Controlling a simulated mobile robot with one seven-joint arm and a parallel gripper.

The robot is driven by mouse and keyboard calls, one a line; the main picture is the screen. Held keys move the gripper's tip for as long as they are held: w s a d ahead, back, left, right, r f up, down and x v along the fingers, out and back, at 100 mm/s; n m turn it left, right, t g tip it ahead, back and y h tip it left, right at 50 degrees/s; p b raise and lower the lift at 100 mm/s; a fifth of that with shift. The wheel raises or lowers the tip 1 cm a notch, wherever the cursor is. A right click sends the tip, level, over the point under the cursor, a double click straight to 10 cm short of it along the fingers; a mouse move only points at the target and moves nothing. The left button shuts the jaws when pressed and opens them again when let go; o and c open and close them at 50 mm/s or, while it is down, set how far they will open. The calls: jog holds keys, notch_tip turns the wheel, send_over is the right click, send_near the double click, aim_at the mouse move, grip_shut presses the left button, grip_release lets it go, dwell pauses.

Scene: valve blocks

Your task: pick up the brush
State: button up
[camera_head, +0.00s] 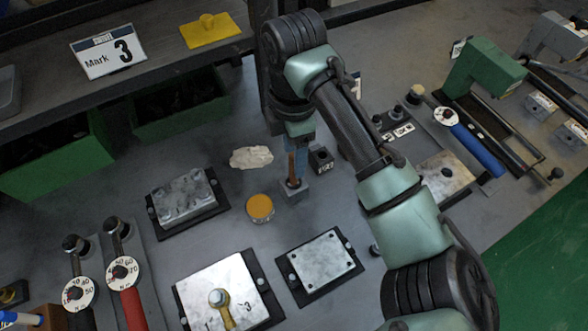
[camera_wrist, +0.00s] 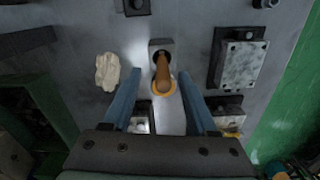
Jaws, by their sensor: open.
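The brush (camera_head: 291,166) stands upright in a small grey metal holder block (camera_head: 294,190), its brown handle up; its lower end is hidden in the block. In the wrist view the brush (camera_wrist: 162,75) points its handle toward the camera. My gripper (camera_wrist: 160,78) is open, with one blue finger left of the handle and one right of it, both apart from it. In the head view my gripper (camera_head: 297,148) is directly above the holder block, at the handle.
A yellow-topped tin (camera_head: 260,208) stands close to the holder block. A crumpled pale rag (camera_head: 251,157) lies to its left and a small dark block (camera_head: 320,158) to its right. Bolted plates (camera_head: 320,263) and gauges (camera_head: 122,270) are nearer the front.

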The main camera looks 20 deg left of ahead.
aim_at(294, 176)
jog(key=shift+s+d+f, duration=0.1)
jog(key=shift+s+f, duration=0.05)
jog(key=shift+f, duration=1.5)
jog(key=shift+s+f, duration=0.1)
jog(key=shift+f, duration=1.55)
grip_shut()
